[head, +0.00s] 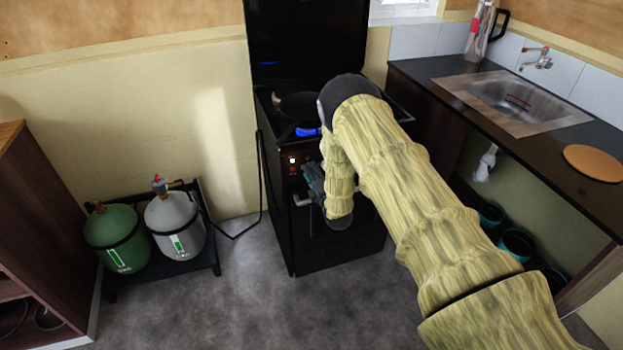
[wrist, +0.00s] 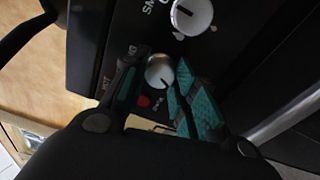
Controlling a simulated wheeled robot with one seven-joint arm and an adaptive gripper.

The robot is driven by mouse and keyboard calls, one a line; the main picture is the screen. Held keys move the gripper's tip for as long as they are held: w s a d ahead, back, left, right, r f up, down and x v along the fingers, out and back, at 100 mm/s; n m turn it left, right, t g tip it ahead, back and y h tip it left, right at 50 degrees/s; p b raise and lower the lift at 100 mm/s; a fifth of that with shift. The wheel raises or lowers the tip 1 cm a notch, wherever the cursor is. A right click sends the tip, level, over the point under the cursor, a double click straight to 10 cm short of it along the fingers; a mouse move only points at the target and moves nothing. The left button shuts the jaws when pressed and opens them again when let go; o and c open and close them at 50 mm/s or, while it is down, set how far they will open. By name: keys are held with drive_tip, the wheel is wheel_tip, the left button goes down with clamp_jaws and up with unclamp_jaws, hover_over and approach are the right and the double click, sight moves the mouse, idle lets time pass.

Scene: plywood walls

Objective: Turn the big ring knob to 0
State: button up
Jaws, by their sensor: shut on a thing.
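The black stove (head: 310,262) stands against the wall in the head view, and my gripper (head: 313,180) is at its front panel. In the wrist view, a round silver-white knob (wrist: 160,71) sits between the teal-padded fingers of my gripper (wrist: 162,92), which are shut on it. A red mark shows on the panel just below this knob. Another white knob (wrist: 192,15), with a dark pointer line, is higher on the panel beside letters starting "SM". The held knob's label is partly hidden and too small to read, so I cannot tell its setting.
A dark pan (head: 298,104) sits on the stove top, with a blue glow by its front edge. A green gas bottle (head: 117,238) and a grey one (head: 174,226) stand left. A counter with a sink (head: 512,103) is right. The floor before the stove is clear.

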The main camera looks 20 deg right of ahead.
drive_tip(key=shift+r+m+h+b, duration=0.1)
drive_tip(key=shift+m+h+b, duration=0.4)
drive_tip(key=shift+m+b, duration=3.6)
drive_tip(key=shift+m+h+b, duration=0.5)
drive_tip(key=shift+m+b, duration=0.85)
drive_tip(key=shift+m, duration=5.4)
drive_tip(key=shift+r+m+h+b, duration=0.1)
drive_tip(key=shift+m+h+b, duration=0.4)
drive_tip(key=shift+m+b, duration=3.6)
drive_tip(key=m+p, duration=0.2)
drive_tip(key=m, duration=0.1)
drive_tip(key=shift+w+p, duration=0.1)
drive_tip(key=shift+p, duration=0.2)
drive_tip(key=shift+d, duration=0.1)
drive_tip(key=o, duration=1)
drive_tip(key=shift+d, duration=0.1)
drive_tip(key=shift+o, duration=0.2)
drive_tip(key=shift+a+f, duration=0.1)
drive_tip(key=shift+a, duration=0.15)
